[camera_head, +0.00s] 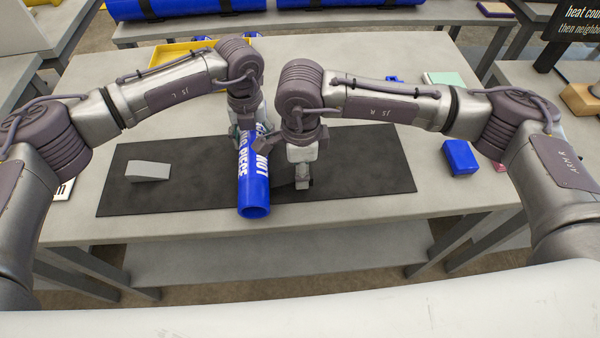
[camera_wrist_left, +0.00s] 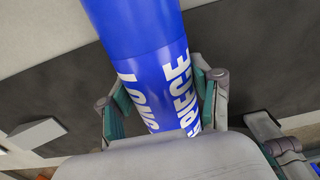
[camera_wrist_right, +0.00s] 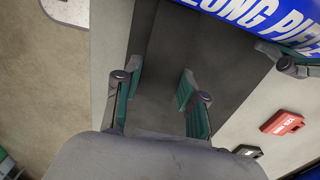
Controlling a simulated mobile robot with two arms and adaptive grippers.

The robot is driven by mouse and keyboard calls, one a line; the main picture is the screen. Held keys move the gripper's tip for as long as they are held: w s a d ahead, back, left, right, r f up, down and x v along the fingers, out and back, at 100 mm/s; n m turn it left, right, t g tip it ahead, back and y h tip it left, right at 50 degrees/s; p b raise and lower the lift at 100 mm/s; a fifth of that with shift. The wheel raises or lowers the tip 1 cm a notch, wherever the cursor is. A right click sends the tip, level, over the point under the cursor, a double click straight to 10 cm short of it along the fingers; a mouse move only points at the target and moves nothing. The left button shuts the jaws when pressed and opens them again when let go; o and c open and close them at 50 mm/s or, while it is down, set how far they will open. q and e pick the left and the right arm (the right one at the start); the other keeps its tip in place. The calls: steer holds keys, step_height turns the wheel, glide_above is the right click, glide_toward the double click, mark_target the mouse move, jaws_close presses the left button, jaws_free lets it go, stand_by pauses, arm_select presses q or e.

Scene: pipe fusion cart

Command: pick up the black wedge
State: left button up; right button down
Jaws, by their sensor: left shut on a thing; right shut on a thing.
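The black wedge (camera_wrist_right: 160,100) is hard to tell from the black mat. It shows as a dark shape between the fingers in the right wrist view and beside the pipe in the head view (camera_head: 284,186). My right gripper (camera_head: 302,181) is low over the mat and shut on it, with its fingers (camera_wrist_right: 158,80) apart on either side. My left gripper (camera_wrist_left: 160,105) is shut around the blue pipe (camera_wrist_left: 140,40), which has white lettering. The pipe (camera_head: 253,185) lies across the mat, its open end towards me. My left fingertips are partly hidden in the head view.
The black mat (camera_head: 375,175) lies on a grey table (camera_head: 80,225). A grey wedge (camera_head: 150,171) sits on its left part. A blue box (camera_head: 460,157) stands right of the mat. A yellow tray (camera_head: 165,54) is at the back. The mat's right end is clear.

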arm_select(q)
steer(key=shift+s+f, duration=0.1)
steer(key=shift+f, duration=0.1)
arm_select(e)
step_height(320, 180, up, 15)
steer(key=d+f, duration=0.1)
steer(key=f, duration=0.2)
steer(key=d+f, duration=0.1)
steer(key=f, duration=0.3)
steer(key=d+f, duration=0.1)
steer(key=f, duration=0.3)
steer(key=shift+a, duration=0.1)
steer(key=shift+f, duration=2.8)
arm_select(q)
steer(key=shift+r, duration=0.1)
arm_select(e)
steer(key=shift+f, duration=0.2)
steer(key=shift+a, duration=2.25)
steer(key=c, duration=0.6)
jaws_free()
